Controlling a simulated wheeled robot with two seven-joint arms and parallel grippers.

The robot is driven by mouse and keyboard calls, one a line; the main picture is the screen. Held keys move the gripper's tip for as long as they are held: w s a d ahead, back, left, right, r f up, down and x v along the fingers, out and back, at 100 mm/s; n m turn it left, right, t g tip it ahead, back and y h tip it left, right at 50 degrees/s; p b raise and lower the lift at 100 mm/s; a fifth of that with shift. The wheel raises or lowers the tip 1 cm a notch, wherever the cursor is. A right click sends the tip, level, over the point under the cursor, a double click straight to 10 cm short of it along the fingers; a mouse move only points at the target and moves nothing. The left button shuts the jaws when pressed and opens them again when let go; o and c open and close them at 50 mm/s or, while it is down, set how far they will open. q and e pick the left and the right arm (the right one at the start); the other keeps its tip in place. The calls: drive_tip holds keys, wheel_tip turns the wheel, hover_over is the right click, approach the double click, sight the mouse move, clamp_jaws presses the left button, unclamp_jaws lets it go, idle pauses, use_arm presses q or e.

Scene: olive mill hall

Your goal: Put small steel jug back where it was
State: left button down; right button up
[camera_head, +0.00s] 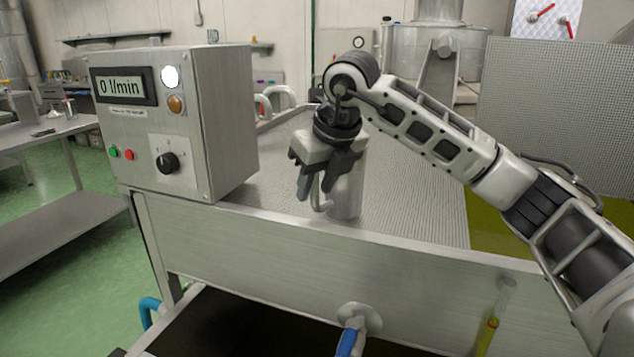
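The small steel jug (349,190) stands upright on the ribbed metal top, close to its front edge. Its handle (319,199) is on the left side, and the jug's upper part is hidden behind my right gripper. My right gripper (317,190) points down at the jug's handle side. Its two dark fingers are spread apart, with the lower part of the handle showing just below and between them. I cannot tell whether the fingers touch it. My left gripper is not in view.
A grey control box (190,125) reading "0 l/min" stands left of the jug. A raised metal front edge (330,255) runs before the ribbed top (420,205). Below it are a blue-handled valve (350,335) and a glass tube (494,320). A perforated panel stands at right.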

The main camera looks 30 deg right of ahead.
drive_tip(key=v, duration=1.2)
drive_tip(key=shift+r, duration=0.1)
